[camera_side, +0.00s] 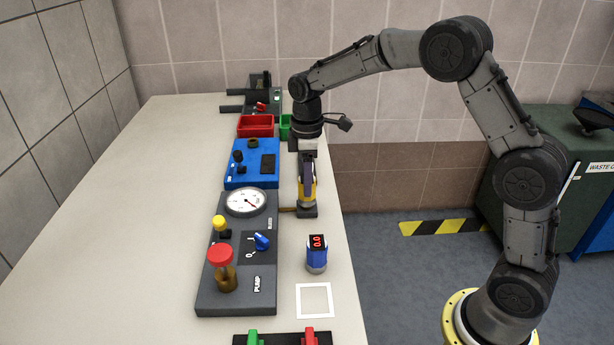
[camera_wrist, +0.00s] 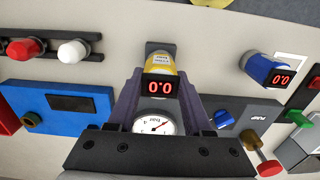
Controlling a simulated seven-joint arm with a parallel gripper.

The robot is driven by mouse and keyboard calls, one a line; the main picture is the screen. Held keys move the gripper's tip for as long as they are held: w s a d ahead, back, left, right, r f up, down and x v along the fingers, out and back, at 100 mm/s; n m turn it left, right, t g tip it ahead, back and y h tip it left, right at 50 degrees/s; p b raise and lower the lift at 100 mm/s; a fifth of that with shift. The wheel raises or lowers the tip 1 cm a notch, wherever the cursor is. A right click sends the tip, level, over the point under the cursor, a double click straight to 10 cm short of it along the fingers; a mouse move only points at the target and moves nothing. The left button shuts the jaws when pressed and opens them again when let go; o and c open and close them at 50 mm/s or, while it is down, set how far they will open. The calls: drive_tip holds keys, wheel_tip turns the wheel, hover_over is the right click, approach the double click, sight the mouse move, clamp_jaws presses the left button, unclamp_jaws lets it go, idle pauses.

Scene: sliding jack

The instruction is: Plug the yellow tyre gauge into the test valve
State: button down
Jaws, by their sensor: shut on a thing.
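My gripper (camera_side: 307,180) is shut on the yellow tyre gauge (camera_side: 314,191) and points down near the table's right edge. In the wrist view the yellow gauge (camera_wrist: 161,62) sits between my two fingers (camera_wrist: 160,98), and its red display reads 0.0. A dark block (camera_side: 306,212), probably the test valve, lies directly under the gauge, with a brass pipe (camera_side: 287,209) running left to the pump panel. The block also shows behind the gauge in the wrist view (camera_wrist: 160,46). The gauge hides the valve's top, so I cannot tell whether it is seated or just above.
The pump panel (camera_side: 237,300) with a round dial (camera_side: 246,202) and a blue panel (camera_side: 252,163) lie left. Red (camera_side: 255,125) and green bins stand farther back.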

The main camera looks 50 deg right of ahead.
drive_tip(key=shift+f, duration=0.45)
drive_tip(key=shift+c, duration=1.2)
unclamp_jaws()
wheel_tip(320, 180, up, 14)
drive_tip(key=shift+f, duration=0.1)
